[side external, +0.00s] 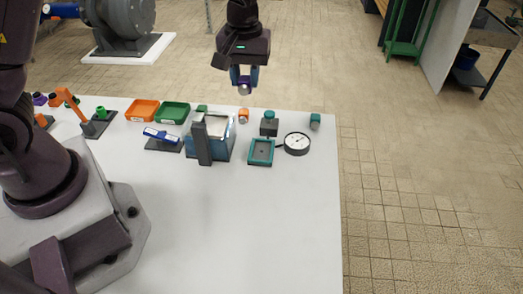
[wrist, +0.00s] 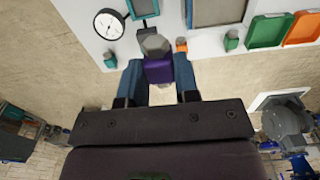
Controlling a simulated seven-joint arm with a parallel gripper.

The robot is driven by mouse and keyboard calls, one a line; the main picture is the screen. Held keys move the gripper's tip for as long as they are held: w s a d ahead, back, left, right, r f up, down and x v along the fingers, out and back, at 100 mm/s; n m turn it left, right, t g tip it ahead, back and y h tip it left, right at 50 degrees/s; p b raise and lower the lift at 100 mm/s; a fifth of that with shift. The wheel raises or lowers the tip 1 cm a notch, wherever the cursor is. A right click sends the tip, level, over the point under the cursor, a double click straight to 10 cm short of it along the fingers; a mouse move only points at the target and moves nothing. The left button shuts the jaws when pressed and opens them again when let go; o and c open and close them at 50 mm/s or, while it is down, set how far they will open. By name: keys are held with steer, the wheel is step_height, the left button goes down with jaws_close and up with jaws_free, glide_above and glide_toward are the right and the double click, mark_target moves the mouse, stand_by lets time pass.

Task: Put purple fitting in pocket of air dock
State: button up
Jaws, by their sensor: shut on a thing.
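The purple fitting (side external: 244,81) has a pale grey end pointing down. My gripper (side external: 244,76) is shut on it and holds it in the air, beyond the table's far edge in the picture. In the wrist view, the fitting (wrist: 159,71) sits between the blue fingers of my gripper (wrist: 158,64), its grey end towards the table. A teal-rimmed tray with a dark recess (side external: 261,152), apparently the air dock, lies on the table beside a round gauge (side external: 297,143). It also shows partly at the top of the wrist view (wrist: 144,8). The fitting is clear of it.
An orange fitting (side external: 243,116), a dark block with a teal knob (side external: 269,125) and a teal fitting (side external: 315,121) stand near the far edge. A blue bin (side external: 222,150) with a dark post stands left of the tray. The white table's (side external: 260,225) front is clear.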

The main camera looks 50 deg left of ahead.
steer(key=w+d, duration=0.2)
steer(key=d, duration=0.1)
glide_above(262, 152)
step_height(262, 152, down, 12)
steer(key=shift+a+f, duration=0.1)
steer(key=shift+f, duration=2.25)
steer(key=shift+f, duration=0.15)
steer(key=o, duration=1)
